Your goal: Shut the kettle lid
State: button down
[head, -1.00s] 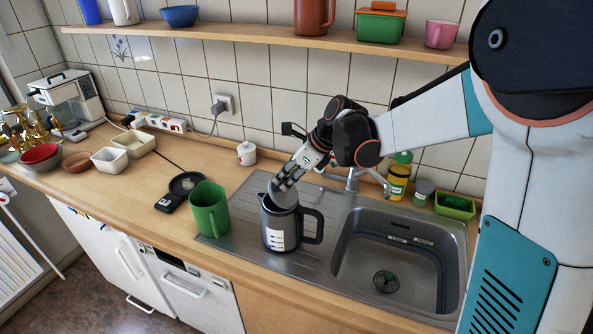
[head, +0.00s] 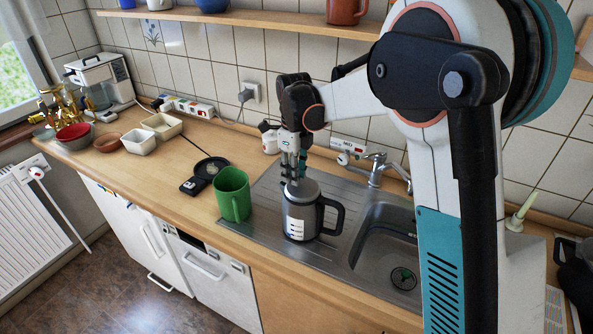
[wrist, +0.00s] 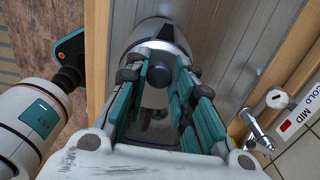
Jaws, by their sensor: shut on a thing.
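The kettle (head: 299,222) is dark grey with a black handle on its right, standing upright on the metal drainer left of the sink. Its grey lid (head: 309,188) lies about flat across the top; whether it is fully latched cannot be told. My gripper (head: 292,182) points down from above, fingertips at the lid's left side, shut on the kettle lid. In the wrist view my gripper's teal fingers (wrist: 166,88) sit close in front of the kettle (wrist: 155,32) and hide part of its top.
A green mug (head: 233,196) stands close left of the kettle. The sink basin (head: 385,245) and tap (head: 376,170) are to the right. A white jar (head: 270,141) is behind my gripper.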

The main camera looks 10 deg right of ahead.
jog(key=c, duration=1.4)
grip_release()
jog(key=shift+w+a+f, duration=0.1)
jog(key=shift+a, duration=0.05)
jog(key=shift+o, duration=0.2)
notch_tip(320, 180, up, 12)
